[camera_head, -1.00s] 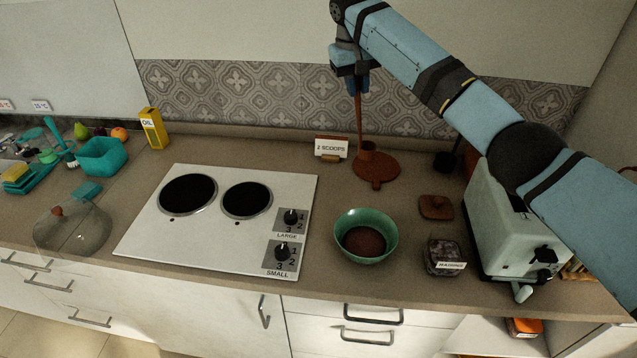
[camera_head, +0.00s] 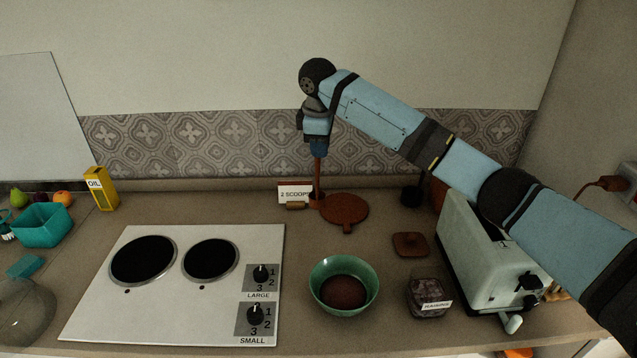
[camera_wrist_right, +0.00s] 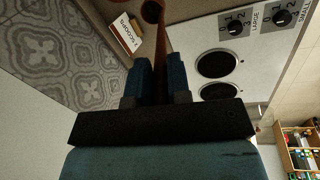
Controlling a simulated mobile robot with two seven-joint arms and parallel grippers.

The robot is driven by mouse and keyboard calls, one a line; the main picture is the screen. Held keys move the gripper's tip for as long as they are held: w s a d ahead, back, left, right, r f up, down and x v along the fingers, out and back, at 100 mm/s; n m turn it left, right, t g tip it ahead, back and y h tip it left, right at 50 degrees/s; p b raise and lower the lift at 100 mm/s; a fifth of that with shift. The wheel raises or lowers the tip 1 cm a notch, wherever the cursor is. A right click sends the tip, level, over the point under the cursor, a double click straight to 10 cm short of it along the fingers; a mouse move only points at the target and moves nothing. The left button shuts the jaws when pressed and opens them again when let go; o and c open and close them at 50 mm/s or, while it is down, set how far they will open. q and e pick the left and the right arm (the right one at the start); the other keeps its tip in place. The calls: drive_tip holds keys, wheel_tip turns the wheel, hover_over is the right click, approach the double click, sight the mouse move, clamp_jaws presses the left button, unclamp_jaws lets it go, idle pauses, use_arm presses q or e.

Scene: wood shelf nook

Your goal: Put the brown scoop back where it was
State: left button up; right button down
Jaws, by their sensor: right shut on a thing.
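The brown scoop (camera_head: 318,178) hangs upright from my right gripper (camera_head: 319,152), which is shut on the top of its handle. In the right wrist view the handle (camera_wrist_right: 160,50) runs between the blue fingers of the gripper (camera_wrist_right: 160,75), and the scoop's cup is at the top edge. In the head view the cup is low at the counter's back, beside the "2 SCOOPS" card and the left edge of a round brown board (camera_head: 346,210). I cannot tell whether it touches the counter. My left gripper is out of view.
The "2 SCOOPS" card (camera_head: 293,193) stands just left of the scoop, close to the tiled wall. A green bowl (camera_head: 343,285) with brown contents, a jar (camera_head: 428,298), a small brown lid (camera_head: 410,244) and a toaster (camera_head: 482,262) are nearer. The hob (camera_head: 180,280) lies left.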

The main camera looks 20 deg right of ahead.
wheel_tip(320, 180, down, 10)
drive_tip(key=shift+p, duration=0.45)
drive_tip(key=shift+a, duration=0.1)
drive_tip(key=c, duration=1.1)
unclamp_jaws()
drive_tip(key=shift+f, duration=0.1)
drive_tip(key=r, duration=0.4)
drive_tip(key=s+r, duration=0.1)
drive_tip(key=r, duration=0.3)
drive_tip(key=a+r+b, duration=0.1)
drive_tip(key=r, duration=0.3)
drive_tip(key=shift+s+r, duration=0.15)
drive_tip(key=shift+s, duration=0.15)
